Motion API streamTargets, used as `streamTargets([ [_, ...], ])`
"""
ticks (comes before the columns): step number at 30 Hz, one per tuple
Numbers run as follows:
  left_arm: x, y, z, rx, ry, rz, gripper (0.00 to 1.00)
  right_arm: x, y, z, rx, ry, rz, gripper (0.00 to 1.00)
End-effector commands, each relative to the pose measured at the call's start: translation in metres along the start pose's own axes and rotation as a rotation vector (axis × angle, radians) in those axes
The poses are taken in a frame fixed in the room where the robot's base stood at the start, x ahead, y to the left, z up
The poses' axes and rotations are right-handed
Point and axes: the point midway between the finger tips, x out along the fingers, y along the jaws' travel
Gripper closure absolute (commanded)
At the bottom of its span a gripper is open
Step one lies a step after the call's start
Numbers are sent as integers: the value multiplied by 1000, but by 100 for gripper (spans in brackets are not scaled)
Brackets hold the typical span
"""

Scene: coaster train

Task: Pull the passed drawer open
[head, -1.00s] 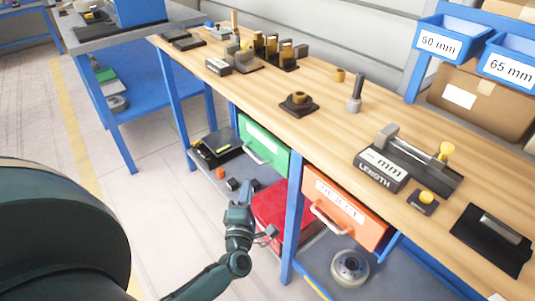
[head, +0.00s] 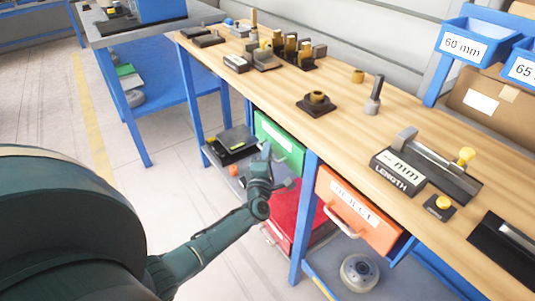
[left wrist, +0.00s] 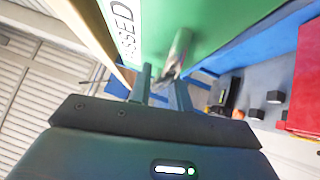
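The passed drawer is the green drawer (head: 280,138) under the wooden bench, and it looks closed. In the left wrist view its green front (left wrist: 205,25) fills the top, with part of the label "PASSED" showing. Its metal handle (left wrist: 178,52) reaches down towards the space between my fingers. My left gripper (head: 266,156) is at the drawer front and hides the handle in the head view. In the left wrist view the fingers of this gripper (left wrist: 161,88) are apart, with the handle's near end at or just ahead of the tips. Contact cannot be told.
An orange reject drawer (head: 358,212) with a handle is right of the blue bench leg (head: 304,220). A red bin (head: 291,212) sits below the green drawer. Small dark parts lie on the lower shelf. The floor left of the bench is clear.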

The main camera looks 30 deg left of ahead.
Motion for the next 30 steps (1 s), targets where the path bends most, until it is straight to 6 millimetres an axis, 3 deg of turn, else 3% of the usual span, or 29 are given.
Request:
streamTargets([
  [3, 0, 0, 0, 0, 0, 0, 80, 0, 0, 1, 0, -3, 1, 64],
  [11, 0, 0, 0, 0, 0, 0, 100, 0, 1, 4, 0, -10, 2, 64],
  [24, -1, 0, 0, 0, 0, 0, 100, 0, 1, 4, 0, -13, 2, 64],
  [30, -15, 5, -14, 2, -1, -2, 100, -2, -1, 3, 6, -30, 0, 64],
])
